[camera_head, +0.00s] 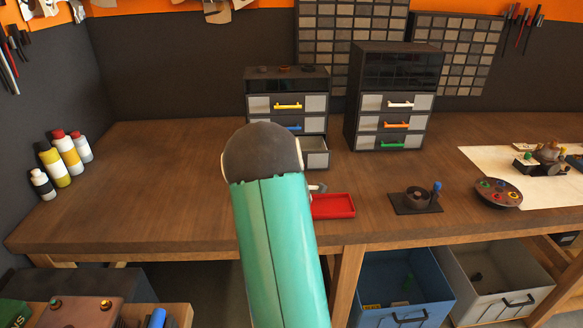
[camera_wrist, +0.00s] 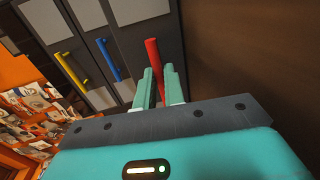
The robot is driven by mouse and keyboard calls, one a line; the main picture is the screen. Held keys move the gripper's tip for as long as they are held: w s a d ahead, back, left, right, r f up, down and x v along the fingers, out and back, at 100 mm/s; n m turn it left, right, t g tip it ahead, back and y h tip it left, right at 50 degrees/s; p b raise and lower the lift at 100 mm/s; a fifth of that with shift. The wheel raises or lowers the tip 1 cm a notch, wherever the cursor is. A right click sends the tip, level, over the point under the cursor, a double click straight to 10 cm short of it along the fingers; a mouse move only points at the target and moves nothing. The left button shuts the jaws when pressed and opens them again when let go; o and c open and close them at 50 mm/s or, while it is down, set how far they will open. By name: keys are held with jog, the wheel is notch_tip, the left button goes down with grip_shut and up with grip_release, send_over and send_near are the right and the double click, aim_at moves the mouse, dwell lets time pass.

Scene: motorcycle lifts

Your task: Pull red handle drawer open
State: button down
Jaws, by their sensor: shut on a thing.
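The red handle (camera_wrist: 152,52) shows in the wrist view, between the two fingers of my gripper (camera_wrist: 159,82). The fingers are shut on it, and its upper end sticks out past them. In the head view my arm hides the red handle and my fingers. The bottom drawer (camera_head: 317,153) of the left small cabinet shows at the right of my arm. It stands a little forward of the drawers above, with some of its inside visible. The yellow handle (camera_head: 288,106) and blue handle (camera_head: 294,127) are on the drawers above; those drawers look closed.
A second cabinet (camera_head: 397,95) with white, orange and green handles stands to the right. A red tray (camera_head: 334,206) lies on the bench in front of the left cabinet. Bottles (camera_head: 62,160) stand at the far left.

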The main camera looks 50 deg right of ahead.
jog(key=shift+a, duration=0.1)
jog(key=c, duration=1.5)
grip_release()
jog(key=shift+w, duration=0.1)
jog(key=v, duration=1.3)
jog(key=shift+s+a+r, duration=0.1)
jog(key=shift+s+r, duration=0.05)
jog(key=shift+s, duration=0.2)
